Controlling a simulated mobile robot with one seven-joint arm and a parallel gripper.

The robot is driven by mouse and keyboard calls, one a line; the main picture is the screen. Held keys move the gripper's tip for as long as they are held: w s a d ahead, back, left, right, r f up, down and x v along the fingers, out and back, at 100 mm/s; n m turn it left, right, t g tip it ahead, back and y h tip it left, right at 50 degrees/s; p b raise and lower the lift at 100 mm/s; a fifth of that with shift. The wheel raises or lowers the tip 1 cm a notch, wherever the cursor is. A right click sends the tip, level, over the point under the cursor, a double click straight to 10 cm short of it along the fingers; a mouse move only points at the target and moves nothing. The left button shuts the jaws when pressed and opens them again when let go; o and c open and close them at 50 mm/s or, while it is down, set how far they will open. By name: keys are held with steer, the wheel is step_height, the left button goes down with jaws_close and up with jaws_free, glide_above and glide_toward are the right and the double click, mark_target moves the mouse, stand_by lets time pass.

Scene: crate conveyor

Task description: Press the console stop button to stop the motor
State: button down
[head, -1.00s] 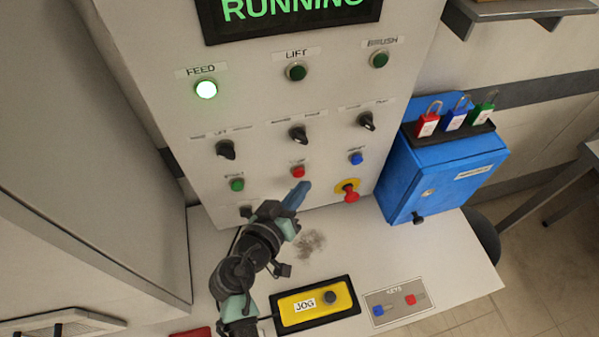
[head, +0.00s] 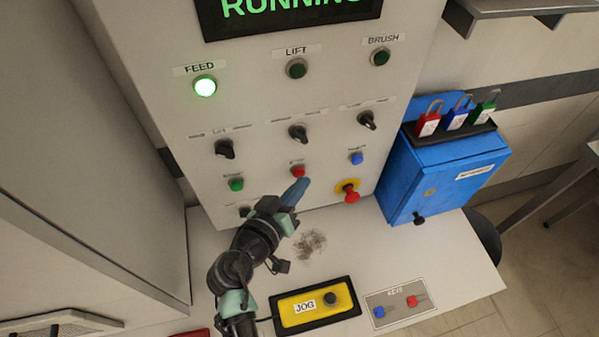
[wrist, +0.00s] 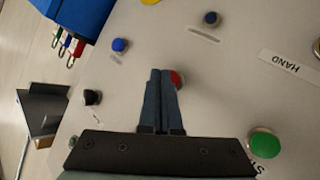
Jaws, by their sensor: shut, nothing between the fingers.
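The console (head: 265,110) has a small red button (head: 298,171) in its lower row, between a green button (head: 236,184) and a blue button (head: 357,158). I take the red one as the stop button; its label is too small to read. My gripper (head: 304,182) is shut and empty, with its blue fingers right at the lower edge of the red button. In the wrist view the fingertips (wrist: 161,73) partly cover the red button (wrist: 178,79). I cannot tell whether they touch it. The display (head: 290,10) reads RUNNING, and the FEED lamp (head: 205,87) glows green.
A red emergency knob on a yellow plate (head: 348,191) sits to the right of my fingertips. Black selector switches (head: 298,134) are above. A blue box (head: 445,172) with padlocks stands at right. A yellow JOG box (head: 290,312) and a keys plate (head: 376,317) lie on the shelf.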

steer(key=shift+w+a+b, duration=0.15)
steer(key=shift+w+b, duration=0.15)
steer(key=shift+w, duration=0.15)
stand_by(0.3)
steer(key=shift+s, duration=0.1)
steer(key=shift+s+d, duration=0.25)
steer(key=shift+s, duration=0.5)
steer(key=s, duration=0.1)
steer(key=s+d, duration=0.1)
steer(key=s, duration=0.2)
steer(key=shift+s+d, duration=0.3)
steer(key=shift+s, duration=0.1)
stand_by(0.8)
